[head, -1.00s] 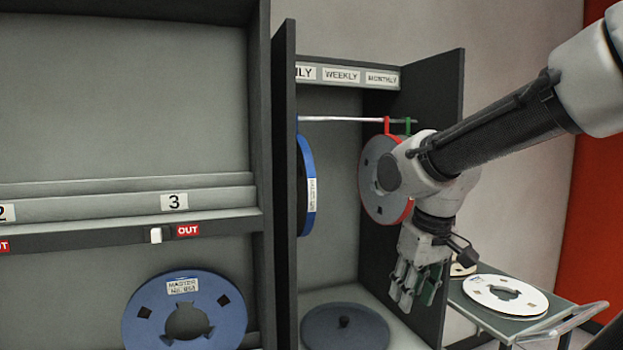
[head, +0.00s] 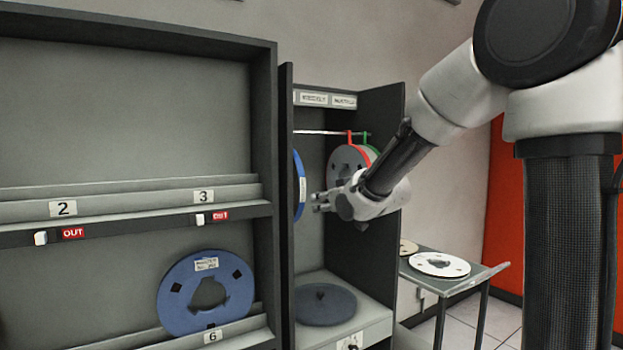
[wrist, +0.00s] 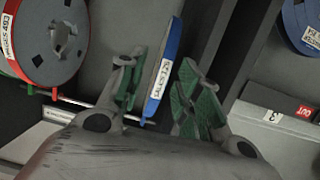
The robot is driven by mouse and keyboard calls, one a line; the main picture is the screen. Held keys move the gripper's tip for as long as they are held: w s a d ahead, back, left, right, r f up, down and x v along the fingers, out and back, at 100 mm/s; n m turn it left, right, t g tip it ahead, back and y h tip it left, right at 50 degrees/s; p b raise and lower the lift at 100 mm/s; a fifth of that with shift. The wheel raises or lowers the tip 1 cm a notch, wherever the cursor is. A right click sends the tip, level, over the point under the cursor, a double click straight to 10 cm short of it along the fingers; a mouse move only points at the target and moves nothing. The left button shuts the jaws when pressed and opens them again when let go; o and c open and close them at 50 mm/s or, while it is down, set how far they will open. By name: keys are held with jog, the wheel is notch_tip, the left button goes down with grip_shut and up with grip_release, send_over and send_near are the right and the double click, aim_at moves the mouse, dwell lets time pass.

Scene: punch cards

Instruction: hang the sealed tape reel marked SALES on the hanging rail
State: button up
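In the wrist view, a blue-rimmed reel (wrist: 165,72) is seen edge-on, with a white label that seems to read SALES and a number. It hangs from the rail (wrist: 95,107) by a hook at its end. The reel (head: 299,185) also shows at the left of the hanging cabinet in the head view, partly hidden by the partition. The rail (head: 322,132) runs across the cabinet. My gripper (head: 318,202) points left into the cabinet. In the wrist view, my gripper (wrist: 165,95) is open, its green-padded fingers apart on either side of the reel's edge, with gaps showing.
A red-rimmed reel (head: 346,162) and a green one (head: 374,154) hang at the rail's right. A dark disc (head: 325,304) lies on the cabinet floor. A blue reel (head: 180,290) stands on the left shelf. A cart (head: 470,276) at right carries a white reel (head: 438,264).

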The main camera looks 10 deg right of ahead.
aim_at(302, 175)
notch_tip(302, 175, up, 6)
jog(key=a+t+y, duration=0.1)
jog(key=t, duration=0.2)
jog(key=x, duration=1.1)
jog(key=shift+w+a+r, duration=0.2)
jog(key=shift+w+a, duration=0.05)
jog(key=shift+a, duration=0.25)
jog(key=shift+w, duration=0.1)
jog(key=shift+c, duration=0.2)
grip_shut()
